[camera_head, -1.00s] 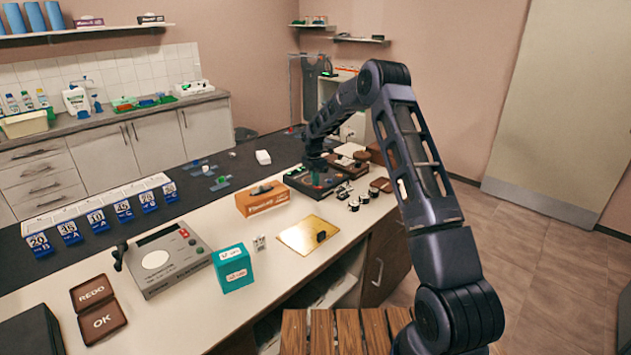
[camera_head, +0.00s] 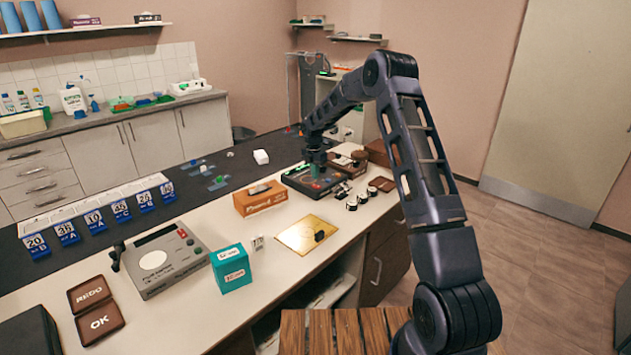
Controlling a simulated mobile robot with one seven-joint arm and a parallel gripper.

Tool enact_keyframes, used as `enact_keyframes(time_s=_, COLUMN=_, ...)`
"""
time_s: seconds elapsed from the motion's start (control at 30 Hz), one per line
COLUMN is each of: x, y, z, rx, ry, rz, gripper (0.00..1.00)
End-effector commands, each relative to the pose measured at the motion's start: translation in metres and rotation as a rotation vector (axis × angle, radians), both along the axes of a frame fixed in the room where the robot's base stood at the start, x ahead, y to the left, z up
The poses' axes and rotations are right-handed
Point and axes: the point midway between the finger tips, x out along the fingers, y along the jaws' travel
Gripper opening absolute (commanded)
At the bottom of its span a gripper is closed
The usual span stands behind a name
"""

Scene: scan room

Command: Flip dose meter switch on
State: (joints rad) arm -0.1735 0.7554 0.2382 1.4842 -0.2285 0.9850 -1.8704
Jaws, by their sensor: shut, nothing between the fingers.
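A grey box-shaped device (camera_head: 182,262) lies on the worktop at the left. It has a white round dial, a dark display strip, red buttons and a black lever at its left end. I cannot read its label, so I cannot tell whether it is the dose meter. My gripper (camera_head: 316,172) points down over a dark tray-like unit (camera_head: 298,183) with green and red parts at the far part of the counter. The gripper is shut and small in view, and whether it touches the unit is unclear. No switch position can be made out.
A teal box (camera_head: 231,268), an orange box (camera_head: 260,198) and a gold plate (camera_head: 298,234) stand between the grey device and my gripper. Blue numbered tags (camera_head: 95,221) line the dark strip. Small brown-and-white items crowd the unit's right side.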

Motion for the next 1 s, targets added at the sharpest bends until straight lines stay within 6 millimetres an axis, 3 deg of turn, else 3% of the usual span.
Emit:
enact_keyframes(time_s=0.3, x=0.005, y=0.004, z=0.066, rx=0.004, ry=-0.008, rz=0.0, gripper=0.0)
enact_keyframes(time_s=0.5, x=0.006, y=0.006, z=0.093, rx=0.004, ry=-0.008, rz=0.0, gripper=0.0)
enact_keyframes(time_s=0.7, x=0.005, y=0.005, z=0.108, rx=0.002, ry=-0.01, rz=-0.009, gripper=0.0)
enact_keyframes(time_s=0.87, x=-0.009, y=-0.008, z=0.134, rx=-0.005, ry=-0.034, rz=-0.089, gripper=0.0)
enact_keyframes(time_s=1.0, x=-0.034, y=-0.028, z=0.17, rx=-0.01, ry=-0.07, rz=-0.224, gripper=0.0)
